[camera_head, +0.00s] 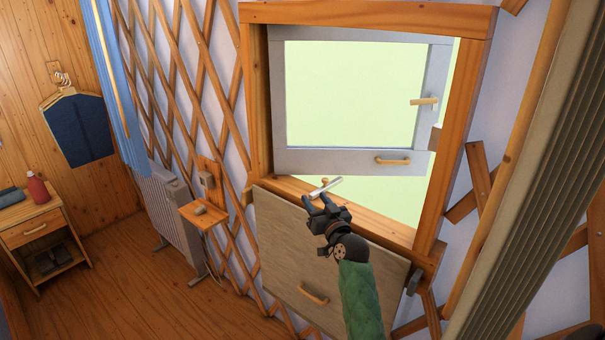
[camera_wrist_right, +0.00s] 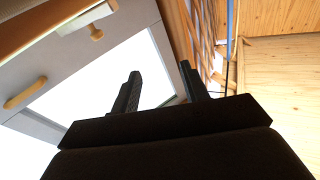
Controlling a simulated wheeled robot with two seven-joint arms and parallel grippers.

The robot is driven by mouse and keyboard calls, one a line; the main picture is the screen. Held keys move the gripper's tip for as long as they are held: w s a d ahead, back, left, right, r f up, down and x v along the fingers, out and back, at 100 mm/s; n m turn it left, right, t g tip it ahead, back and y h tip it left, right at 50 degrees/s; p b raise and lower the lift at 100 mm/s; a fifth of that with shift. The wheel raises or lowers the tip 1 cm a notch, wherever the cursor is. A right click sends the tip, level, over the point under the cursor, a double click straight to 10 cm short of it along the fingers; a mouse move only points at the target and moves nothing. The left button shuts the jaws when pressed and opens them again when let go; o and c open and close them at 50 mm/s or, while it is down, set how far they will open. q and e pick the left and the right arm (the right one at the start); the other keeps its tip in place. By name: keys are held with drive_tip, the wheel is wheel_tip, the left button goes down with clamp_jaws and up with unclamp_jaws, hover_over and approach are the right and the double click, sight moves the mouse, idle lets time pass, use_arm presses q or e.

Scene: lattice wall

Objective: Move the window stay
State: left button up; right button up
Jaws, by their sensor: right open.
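The window stay (camera_head: 325,187) is a short pale bar with a small wooden knob, lying at a slant over the wooden sill under the open window sash (camera_head: 350,161). It also shows as a pale bar with a wooden knob at the upper left of the right wrist view (camera_wrist_right: 82,19). My right gripper (camera_head: 317,203) is open and empty, just below and in front of the stay in the head view. In the right wrist view its two fingers (camera_wrist_right: 160,75) stand apart with nothing between them. My left gripper is not in view.
The sash has a wooden handle (camera_head: 392,160) and a side latch (camera_head: 424,101). A grey panel (camera_head: 290,255) hangs below the wooden sill (camera_head: 375,222). A small shelf (camera_head: 203,215) and a radiator (camera_head: 170,210) stand left.

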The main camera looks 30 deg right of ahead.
drive_tip(key=w+d+r+m+g+h, duration=0.1)
drive_tip(key=d+r+m+g+h, duration=0.1)
drive_tip(key=d+r+m+h, duration=1.55)
drive_tip(key=s+d+f+m+g, duration=0.2)
drive_tip(key=d+m+g, duration=0.6)
drive_tip(key=g, duration=0.2)
drive_tip(key=s+d+f+m+g, duration=0.2)
drive_tip(key=d+m+g, duration=0.6)
drive_tip(key=g, duration=0.2)
drive_tip(key=t+y, duration=0.2)
drive_tip(key=y, duration=1.7)
hover_over(325, 179)
drive_tip(key=shift+n+h, duration=0.25)
drive_tip(key=shift+n, duration=0.1)
wheel_tip(325, 179, down, 7)
drive_tip(key=shift+f, duration=0.1)
drive_tip(key=shift+f+p, duration=0.75)
drive_tip(key=shift+f, duration=0.15)
wheel_tip(325, 179, down, 5)
drive_tip(key=shift+r+p, duration=0.1)
drive_tip(key=shift+p, duration=1.1)
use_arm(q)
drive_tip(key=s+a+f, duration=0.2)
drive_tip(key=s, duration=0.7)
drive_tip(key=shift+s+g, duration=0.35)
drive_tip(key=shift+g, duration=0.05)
use_arm(e)
drive_tip(key=shift+f, duration=0.55)
